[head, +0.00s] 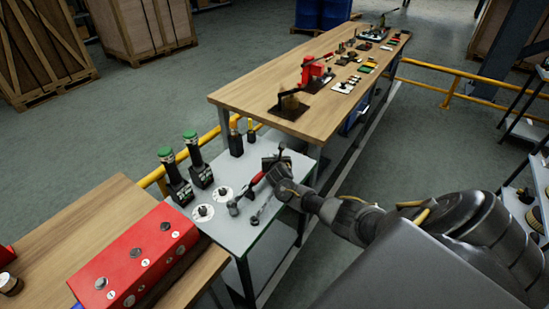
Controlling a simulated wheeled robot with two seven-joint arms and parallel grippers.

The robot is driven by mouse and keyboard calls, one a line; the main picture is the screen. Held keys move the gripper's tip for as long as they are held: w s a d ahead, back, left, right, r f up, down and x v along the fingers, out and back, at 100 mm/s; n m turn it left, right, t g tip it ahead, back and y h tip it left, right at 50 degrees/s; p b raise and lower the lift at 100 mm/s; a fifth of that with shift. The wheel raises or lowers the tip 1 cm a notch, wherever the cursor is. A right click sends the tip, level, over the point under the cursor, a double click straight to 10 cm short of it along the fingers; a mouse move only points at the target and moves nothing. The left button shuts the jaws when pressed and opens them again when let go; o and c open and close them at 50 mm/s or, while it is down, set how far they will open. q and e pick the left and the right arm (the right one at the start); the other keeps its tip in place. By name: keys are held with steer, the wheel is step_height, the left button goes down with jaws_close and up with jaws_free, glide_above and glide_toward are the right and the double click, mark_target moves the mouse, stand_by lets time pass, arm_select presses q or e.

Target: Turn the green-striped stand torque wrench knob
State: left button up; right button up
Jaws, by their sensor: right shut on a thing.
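A red-handled torque wrench (257,180) lies slanted on the small grey table, its round head toward the lower left. A dark stand (268,162) is behind its upper right end. My right gripper (280,177) reaches in from the right and is shut at that handle end, on what looks like the wrench knob. The fingers hide the knob, and its turn angle cannot be seen. Green stripes on the stand are too small to tell. My left gripper is out of view.
A smaller tool (262,211) lies near the front edge. A red box (137,258) is at lower left. A long wooden bench (235,98) adjoins behind.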

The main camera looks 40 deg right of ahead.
steer(key=shift+m, duration=0.3)
steer(key=shift+w+a+r+m+g+h, duration=0.1)
steer(key=shift+m+g+h, duration=0.5)
steer(key=shift+h, duration=0.2)
steer(key=shift+w+m+g+h, duration=0.1)
steer(key=shift+m+g+h, duration=0.4)
steer(key=shift+m+g, duration=0.2)
steer(key=shift+a+f+m+g+h+b, duration=0.1)
steer(key=shift+m+g+h+b, duration=0.2)
steer(key=shift+m+g+h, duration=0.15)
steer(key=shift+a+f+m+g+h+b, duration=0.1)
steer(key=shift+m+g+h+b, duration=0.2)
steer(key=shift+m+g, duration=0.2)
steer(key=shift+m+g+h+b, duration=0.35)
steer(key=shift+m+g+b, duration=0.35)
steer(key=shift+m+g, duration=0.15)
steer(key=shift+r, duration=0.1)
steer(key=o, duration=1)
